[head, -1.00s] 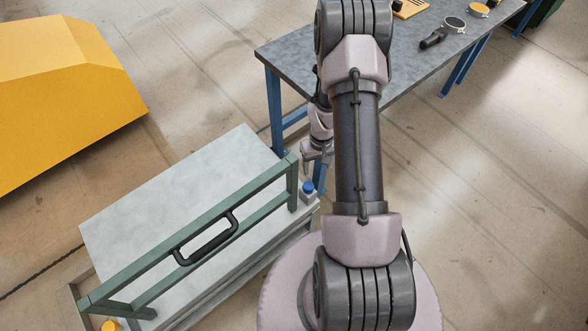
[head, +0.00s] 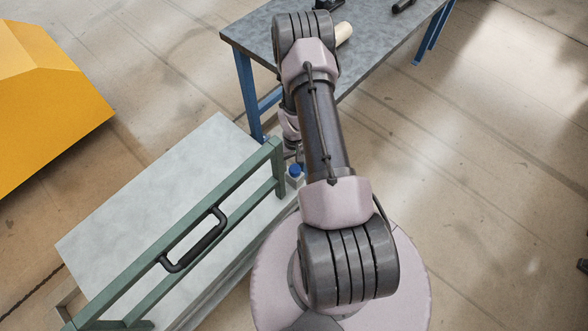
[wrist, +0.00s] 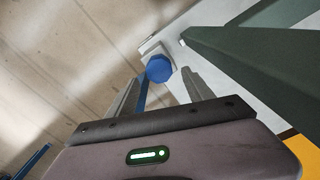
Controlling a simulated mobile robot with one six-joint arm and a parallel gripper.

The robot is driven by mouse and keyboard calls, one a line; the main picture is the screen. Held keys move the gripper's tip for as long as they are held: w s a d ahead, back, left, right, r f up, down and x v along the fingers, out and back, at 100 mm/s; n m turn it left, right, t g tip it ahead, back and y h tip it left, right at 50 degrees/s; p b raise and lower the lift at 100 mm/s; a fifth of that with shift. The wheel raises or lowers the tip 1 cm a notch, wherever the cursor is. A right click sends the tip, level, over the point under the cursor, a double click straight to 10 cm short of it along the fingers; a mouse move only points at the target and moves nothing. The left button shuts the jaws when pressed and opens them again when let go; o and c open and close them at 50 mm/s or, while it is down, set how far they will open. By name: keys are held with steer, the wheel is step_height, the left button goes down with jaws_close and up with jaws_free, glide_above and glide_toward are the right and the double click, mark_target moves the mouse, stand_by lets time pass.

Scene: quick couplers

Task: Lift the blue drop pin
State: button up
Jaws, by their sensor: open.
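The blue drop pin (head: 296,170) has a round blue knob and stands on a pale block at the right end corner of the green-framed cart. In the wrist view the blue knob (wrist: 159,69) shows from above, near the fingertips. My gripper (wrist: 160,77) is open, with one grey finger on each side of the knob in the picture. I cannot tell how much height lies between them. In the head view my gripper (head: 293,150) is partly hidden by my arm, just above the pin.
The cart's green rail (head: 180,228) with a black handle (head: 196,240) runs close beside the pin. A grey workbench (head: 375,62) with blue legs stands behind. A yellow block (head: 45,105) is at far left. The floor at right is mostly clear.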

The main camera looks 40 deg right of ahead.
mark_target(294, 167)
steer(key=shift+f+b, duration=0.55)
steer(key=shift+f, duration=1.35)
steer(key=shift+c, duration=0.2)
jaws_close()
